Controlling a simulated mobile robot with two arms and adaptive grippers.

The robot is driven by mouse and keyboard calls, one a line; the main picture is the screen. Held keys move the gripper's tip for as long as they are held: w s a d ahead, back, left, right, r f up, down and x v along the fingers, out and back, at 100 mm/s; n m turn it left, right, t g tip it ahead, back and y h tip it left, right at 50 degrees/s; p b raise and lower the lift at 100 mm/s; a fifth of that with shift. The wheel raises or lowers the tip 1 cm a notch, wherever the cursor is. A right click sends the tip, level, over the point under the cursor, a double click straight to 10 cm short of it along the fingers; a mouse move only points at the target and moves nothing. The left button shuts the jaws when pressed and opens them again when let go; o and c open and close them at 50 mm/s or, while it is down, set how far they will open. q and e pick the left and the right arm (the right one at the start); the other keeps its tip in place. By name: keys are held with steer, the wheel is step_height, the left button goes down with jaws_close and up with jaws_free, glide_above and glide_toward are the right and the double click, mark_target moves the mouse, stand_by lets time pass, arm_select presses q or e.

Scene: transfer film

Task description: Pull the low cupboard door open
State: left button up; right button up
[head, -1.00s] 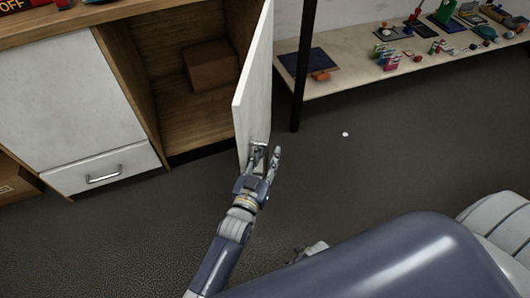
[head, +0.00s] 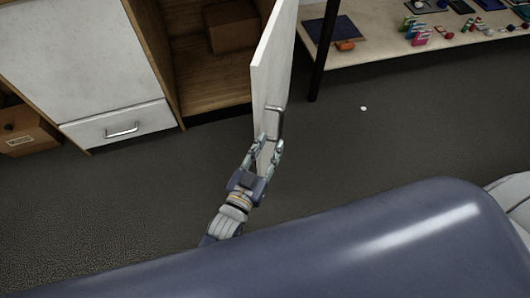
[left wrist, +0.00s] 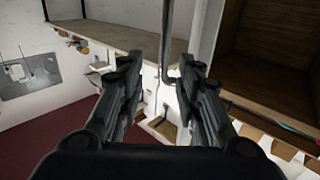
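The low cupboard door (head: 272,75) stands swung wide open, sticking out toward me in the head view. Its metal handle (head: 276,122) is on the door's right face, near its lower part. My left gripper (head: 267,148) is just below the handle, its fingers spread on either side of the door's lower end. I cannot tell whether a finger touches it. In the left wrist view the two dark fingers (left wrist: 160,85) are apart, with a gap between them. My right gripper is not in view.
The open cupboard holds a brown box (head: 231,27). Left of it is a closed white front above a drawer (head: 100,127). A low shelf (head: 385,50) with small objects and a dark post (head: 322,55) stand right of the door. Bare floor lies in front.

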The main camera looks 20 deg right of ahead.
arm_select(q)
steer(key=shift+v, duration=1)
steer(key=shift+c, duration=0.6)
